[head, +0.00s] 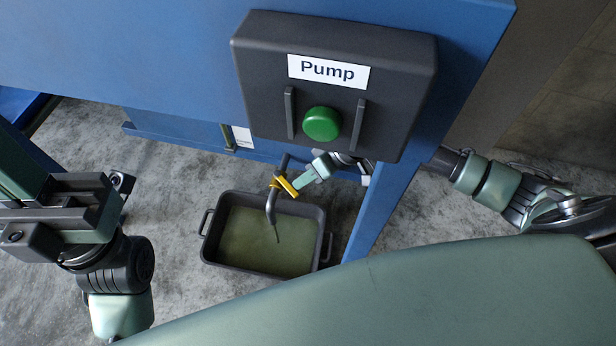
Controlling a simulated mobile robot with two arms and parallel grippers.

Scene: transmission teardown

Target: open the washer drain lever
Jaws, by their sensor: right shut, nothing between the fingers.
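The yellow drain lever (285,186) sits on a grey bent drain pipe (271,207) under the blue washer. The lever lies slanted across the pipe. The pipe's lower end points down into a dark tray. My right gripper (301,184) is shut and empty, with its fingertips right beside the lever's right side; I cannot tell whether they touch it. Its forearm passes behind the blue leg and partly under the pump box. My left gripper (122,184) is at the left, far from the lever; its fingers are not clear enough to judge.
A black pump box (400,62) with a green button (322,124) hangs on the blue washer (150,60) above the lever. The dark two-handled tray (211,226), with a greenish-brown inside, stands on the grey floor. A blue leg (378,208) stands right of it. Floor left of the tray is clear.

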